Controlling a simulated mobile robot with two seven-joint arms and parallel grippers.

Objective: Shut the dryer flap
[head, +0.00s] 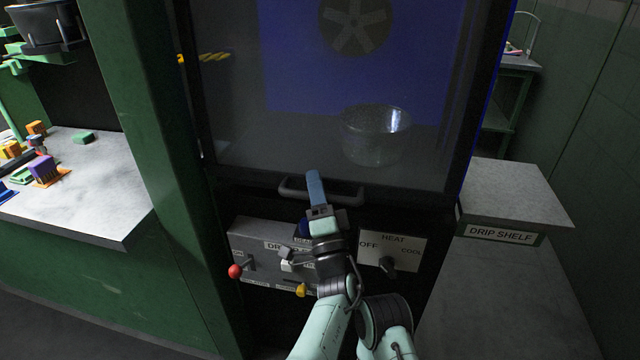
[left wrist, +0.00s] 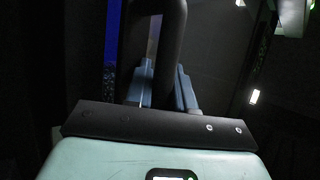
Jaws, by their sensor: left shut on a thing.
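The dryer flap (head: 270,130) is a see-through pane in a dark frame, covering the front of the dryer chamber. Its lower edge is just above the control panel; I cannot tell whether it sits flush. A dark bar handle (head: 347,191) runs along its lower edge. My left gripper (head: 316,187) is at the middle of this handle, its blue fingers pointing up. In the left wrist view the handle (left wrist: 170,42) passes between the fingers, and the gripper is shut on it. My right gripper is not in view.
A clear bowl (head: 375,136) is behind the pane, below a fan (head: 356,24). The control panel (head: 254,238) has a red-knobbed lever (head: 235,271) and a heat dial (head: 388,264). The drip shelf (head: 510,190) juts out at right; a green post (head: 140,130) stands at left.

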